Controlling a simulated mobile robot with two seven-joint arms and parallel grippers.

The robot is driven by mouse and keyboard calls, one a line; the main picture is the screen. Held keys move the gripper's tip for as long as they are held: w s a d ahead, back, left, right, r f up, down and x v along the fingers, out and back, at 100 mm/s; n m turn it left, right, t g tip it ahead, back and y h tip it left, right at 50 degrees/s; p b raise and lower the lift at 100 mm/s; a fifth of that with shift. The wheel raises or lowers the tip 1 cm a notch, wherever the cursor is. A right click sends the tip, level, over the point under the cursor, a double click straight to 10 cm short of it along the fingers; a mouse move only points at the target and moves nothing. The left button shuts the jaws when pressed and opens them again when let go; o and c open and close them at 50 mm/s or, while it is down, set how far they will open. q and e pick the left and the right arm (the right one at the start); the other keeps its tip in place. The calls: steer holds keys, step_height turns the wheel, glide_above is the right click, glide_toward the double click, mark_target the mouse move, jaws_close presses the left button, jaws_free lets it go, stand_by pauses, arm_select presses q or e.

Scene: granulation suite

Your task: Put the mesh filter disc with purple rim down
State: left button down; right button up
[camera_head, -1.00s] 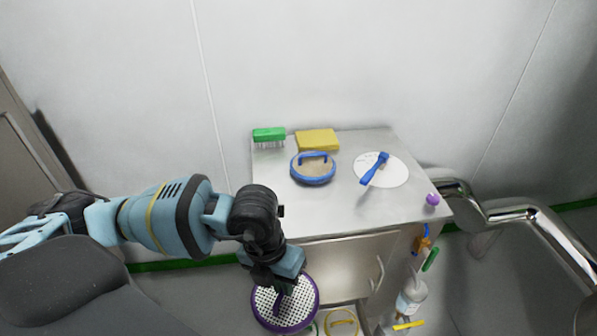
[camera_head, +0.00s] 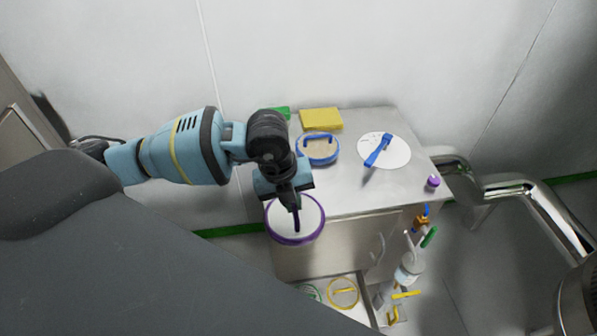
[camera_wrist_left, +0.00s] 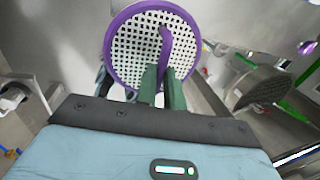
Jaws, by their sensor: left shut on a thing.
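The mesh filter disc with purple rim (camera_head: 312,222) is in my left gripper (camera_head: 296,205), which is shut on its purple handle. In the head view the disc hangs in front of the cabinet's front left edge, and its height relative to the top cannot be told. The left wrist view shows the perforated white mesh and purple rim of the disc (camera_wrist_left: 127,48), with the green fingers of my left gripper (camera_wrist_left: 162,85) on the handle. My right gripper is not in view.
The steel cabinet top (camera_head: 350,190) holds a blue-rimmed disc (camera_head: 318,160), a yellow sponge (camera_head: 321,118), a partly hidden green brush (camera_head: 283,111), a white disc (camera_head: 398,149) with a blue tool, and a purple ball (camera_head: 433,181). Below is a yellow-rimmed disc (camera_head: 343,305). The top's front middle is clear.

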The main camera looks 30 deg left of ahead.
arm_select(q)
steer(key=shift+w+a+f+b, duration=0.15)
steer(key=shift+w+a+f, duration=0.65)
steer(key=shift+w, duration=1)
steer(key=shift+w+a+f+b, duration=0.1)
steer(key=shift+w+a+f, duration=0.75)
steer(key=shift+w, duration=0.95)
steer(key=shift+w+a+f+b, duration=0.15)
steer(key=shift+w+a+f, duration=0.65)
steer(key=shift+w, duration=1)
steer(key=c, duration=1.5)
jaws_free()
steer(key=shift+a, duration=0.1)
steer(key=shift+r, duration=0.1)
step_height(320, 180, up, 12)
steer(key=s+a, duration=0.1)
steer(key=shift+s+a, duration=0.25)
steer(key=shift+a, duration=0.15)
